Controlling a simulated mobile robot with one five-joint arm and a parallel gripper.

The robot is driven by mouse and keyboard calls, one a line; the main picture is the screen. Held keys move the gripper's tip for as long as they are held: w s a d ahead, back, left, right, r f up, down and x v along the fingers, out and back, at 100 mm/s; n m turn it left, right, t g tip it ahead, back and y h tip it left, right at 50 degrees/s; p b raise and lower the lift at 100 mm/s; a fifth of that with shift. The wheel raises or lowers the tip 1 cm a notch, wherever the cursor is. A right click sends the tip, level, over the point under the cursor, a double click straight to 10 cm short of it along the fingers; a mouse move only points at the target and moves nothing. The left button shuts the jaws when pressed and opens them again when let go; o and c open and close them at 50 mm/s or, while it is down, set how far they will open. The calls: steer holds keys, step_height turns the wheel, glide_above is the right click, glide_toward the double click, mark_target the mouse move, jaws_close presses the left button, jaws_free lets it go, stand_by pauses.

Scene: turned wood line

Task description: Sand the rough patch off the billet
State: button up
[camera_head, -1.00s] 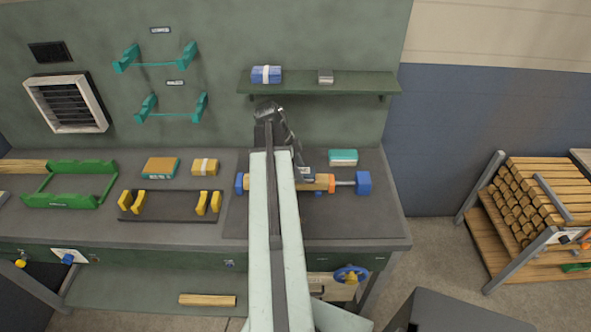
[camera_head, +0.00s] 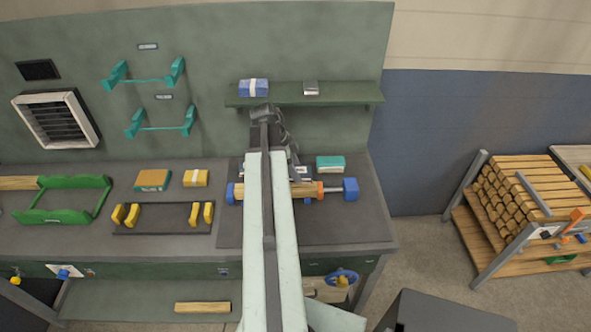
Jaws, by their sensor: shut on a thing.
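The wooden billet (camera_head: 301,190) lies level on the bench in a holder with a blue left end (camera_head: 237,192), an orange collar (camera_head: 319,190) and a blue knob (camera_head: 350,189) at right. My arm crosses in front of its left-middle part. My gripper (camera_head: 300,173) is at the billet, just behind or above it, and mostly hidden by my arm. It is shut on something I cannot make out. I cannot tell whether that touches the billet. No rough patch can be made out.
A teal and white block (camera_head: 330,164) lies behind the billet. An orange-topped block (camera_head: 152,180), a yellow block (camera_head: 195,178) and a dark tray (camera_head: 163,231) with yellow supports are left. The shelf (camera_head: 345,95) is above. A timber rack (camera_head: 475,270) stands right.

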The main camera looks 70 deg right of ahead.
steer(key=shift+r+p, duration=0.4)
steer(key=shift+r, duration=0.45)
step_height(320, 180, up, 3)
steer(key=p, duration=0.3)
steer(key=shift+r, duration=0.15)
